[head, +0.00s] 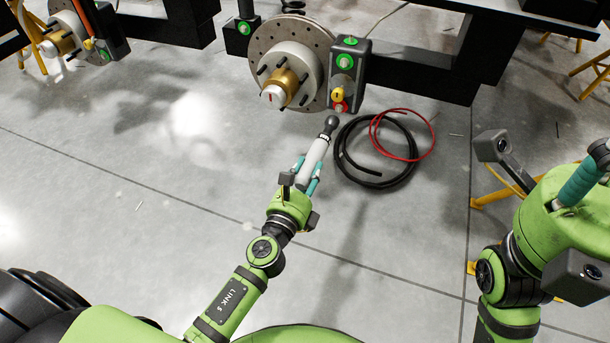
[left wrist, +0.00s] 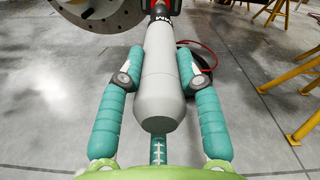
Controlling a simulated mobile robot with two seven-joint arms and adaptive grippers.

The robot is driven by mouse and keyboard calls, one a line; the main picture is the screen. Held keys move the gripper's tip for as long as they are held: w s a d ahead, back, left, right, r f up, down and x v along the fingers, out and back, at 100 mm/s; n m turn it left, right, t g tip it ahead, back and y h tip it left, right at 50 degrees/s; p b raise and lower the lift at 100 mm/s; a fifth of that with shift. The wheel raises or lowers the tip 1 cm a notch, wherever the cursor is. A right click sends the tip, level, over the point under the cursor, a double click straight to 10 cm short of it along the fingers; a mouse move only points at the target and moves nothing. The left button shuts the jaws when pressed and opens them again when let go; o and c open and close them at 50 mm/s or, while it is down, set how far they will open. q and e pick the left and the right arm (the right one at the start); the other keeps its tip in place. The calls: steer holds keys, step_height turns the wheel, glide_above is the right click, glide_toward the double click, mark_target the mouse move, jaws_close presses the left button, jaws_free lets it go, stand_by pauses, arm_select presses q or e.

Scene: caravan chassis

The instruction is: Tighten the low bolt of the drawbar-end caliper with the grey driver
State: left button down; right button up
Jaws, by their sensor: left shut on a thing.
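My left gripper (head: 306,176) is shut on the grey driver (head: 316,153), which points up and away. In the left wrist view the gripper's teal fingers (left wrist: 158,80) lie on both sides of the grey handle (left wrist: 158,98). The driver's dark round head is just below the near caliper (head: 349,76) in the picture. That caliper has green-ringed bolts and a yellow and red low bolt (head: 339,97). I cannot tell whether the driver's head touches it. My right gripper (head: 580,183) shows partly at the right edge, with a teal finger; its opening is hidden.
A brake disc (head: 262,48) with a brass hub stands left of the caliper. Another hub and caliper (head: 106,38) are at the far left. Black hose (head: 350,172) and red cable (head: 434,135) coils lie on the floor. Yellow stands (head: 592,68) are at right.

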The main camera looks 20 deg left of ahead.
mark_target(316, 152)
arm_select(q)
steer(key=shift+w+d+r, duration=0.1)
steer(key=shift+w+r, duration=0.05)
steer(key=shift+w, duration=2)
steer(key=shift+r, duration=0.1)
steer(key=shift+w, duration=1)
stand_by(1.4)
